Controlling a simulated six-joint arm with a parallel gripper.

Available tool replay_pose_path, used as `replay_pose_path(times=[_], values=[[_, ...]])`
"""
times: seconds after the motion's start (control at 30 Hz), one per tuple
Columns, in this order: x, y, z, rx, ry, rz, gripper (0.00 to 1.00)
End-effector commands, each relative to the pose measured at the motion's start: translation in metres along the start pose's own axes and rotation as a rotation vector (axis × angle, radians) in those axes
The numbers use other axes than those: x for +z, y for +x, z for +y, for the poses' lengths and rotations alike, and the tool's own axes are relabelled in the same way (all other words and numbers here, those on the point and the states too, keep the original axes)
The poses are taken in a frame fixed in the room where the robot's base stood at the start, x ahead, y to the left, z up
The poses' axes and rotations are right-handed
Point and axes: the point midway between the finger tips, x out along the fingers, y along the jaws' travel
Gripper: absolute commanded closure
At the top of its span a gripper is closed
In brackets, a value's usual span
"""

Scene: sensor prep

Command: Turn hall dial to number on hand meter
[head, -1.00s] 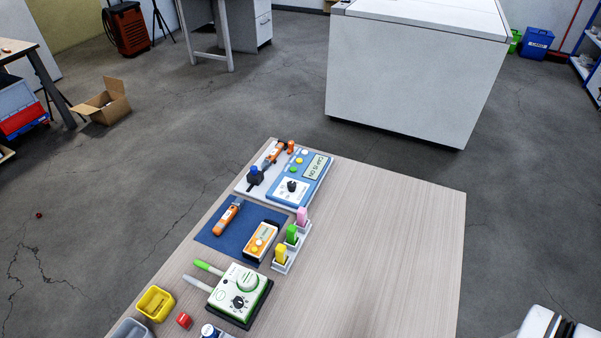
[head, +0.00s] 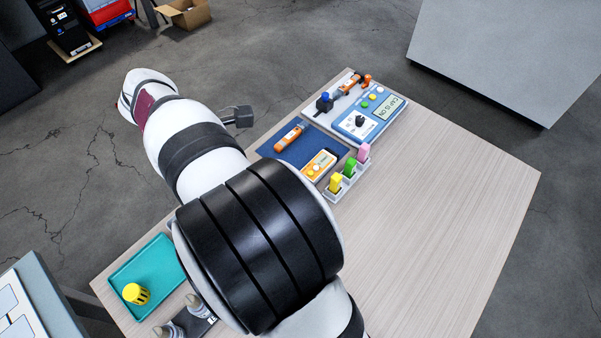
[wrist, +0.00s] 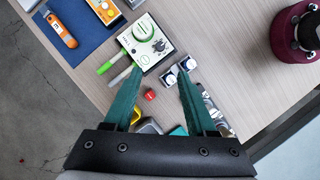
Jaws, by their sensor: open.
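The hand meter (head: 318,165), orange and white with a small display, lies on a blue mat (head: 275,150). Its reading is too small to tell. A blue device (head: 347,129) behind it has a display reading CAP IS ON and a black dial (head: 359,121). A white box (wrist: 133,45) with a green knob (wrist: 141,31) and a black dial (wrist: 158,46) shows in the wrist view; my arm hides it in the head view. I cannot tell which dial is the hall dial. My gripper (wrist: 160,71) is open and empty, its teal fingers near the white box.
A rack holds yellow (head: 335,183), green (head: 350,167) and pink (head: 363,152) pieces. An orange-handled tool (head: 289,138) lies on the mat. A red block (wrist: 150,95) and small containers sit below the white box. A teal tray (head: 160,262) stands lower left. The table's right side is clear.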

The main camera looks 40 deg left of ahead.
Motion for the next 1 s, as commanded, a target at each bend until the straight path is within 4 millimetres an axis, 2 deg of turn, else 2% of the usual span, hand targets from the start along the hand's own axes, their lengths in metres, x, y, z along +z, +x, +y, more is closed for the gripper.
replay_pose_path(times=[0.3,0.5,0.7,0.93,0.97,1.0], values=[[0.001,0.092,-0.002,-0.006,0.002,-0.001,0.43],[0.001,0.132,-0.001,-0.004,0.004,0.001,0.43],[0.001,0.146,-0.001,-0.001,0.005,0.002,0.43],[0.001,0.147,-0.001,-0.001,0.005,0.002,0.43],[0.001,0.147,-0.001,-0.001,0.005,0.002,0.45],[0.001,0.147,-0.001,-0.001,0.005,0.002,0.52]])
